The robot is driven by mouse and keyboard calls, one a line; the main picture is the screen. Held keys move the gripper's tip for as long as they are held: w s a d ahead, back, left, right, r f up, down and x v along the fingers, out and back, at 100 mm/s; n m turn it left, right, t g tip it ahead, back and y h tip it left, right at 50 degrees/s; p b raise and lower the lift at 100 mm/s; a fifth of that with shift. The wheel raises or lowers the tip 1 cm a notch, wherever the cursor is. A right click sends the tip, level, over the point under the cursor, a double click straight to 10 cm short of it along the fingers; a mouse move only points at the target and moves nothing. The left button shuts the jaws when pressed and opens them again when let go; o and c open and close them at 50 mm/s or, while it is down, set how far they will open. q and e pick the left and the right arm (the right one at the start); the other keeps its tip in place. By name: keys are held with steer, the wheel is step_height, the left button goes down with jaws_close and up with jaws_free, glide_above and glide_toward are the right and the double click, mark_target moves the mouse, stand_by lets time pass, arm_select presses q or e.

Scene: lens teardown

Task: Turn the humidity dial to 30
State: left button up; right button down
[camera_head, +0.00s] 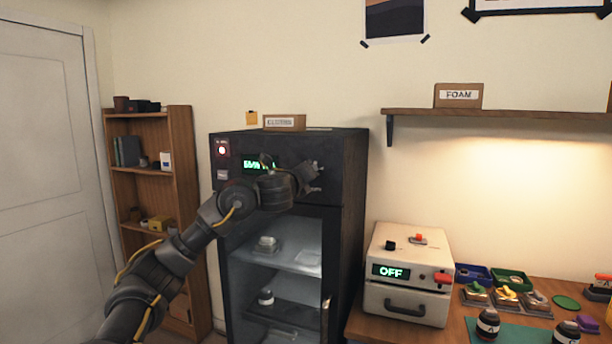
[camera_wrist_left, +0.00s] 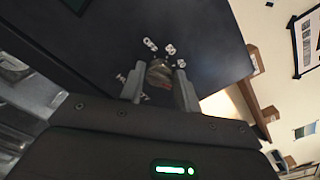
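The humidity dial (camera_wrist_left: 159,73) is a small round metallic knob on the dark front panel of the cabinet (camera_head: 355,190). White numbers curve around it in the left wrist view, too blurred and tilted to read surely. My left gripper (camera_wrist_left: 160,84) has one finger on each side of the dial, with what look like narrow gaps. In the head view the left gripper (camera_head: 318,178) is at the upper right of the cabinet front and hides the dial. The cabinet's green display (camera_head: 251,165) is partly covered by my arm. My right gripper is not in view.
The cabinet's glass door (camera_head: 275,285) is below the panel, with items on shelves inside. A white box reading OFF (camera_head: 408,285) stands on the wooden table to the right. A wall shelf (camera_head: 500,113) is above it. A bookcase (camera_head: 180,140) stands at the left.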

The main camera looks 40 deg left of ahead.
arm_select(q)
steer(key=o, duration=0.4)
steer(key=p+v, duration=0.2)
steer(key=v, duration=0.9)
steer(key=shift+p, duration=0.3)
steer(key=shift+w, duration=0.1)
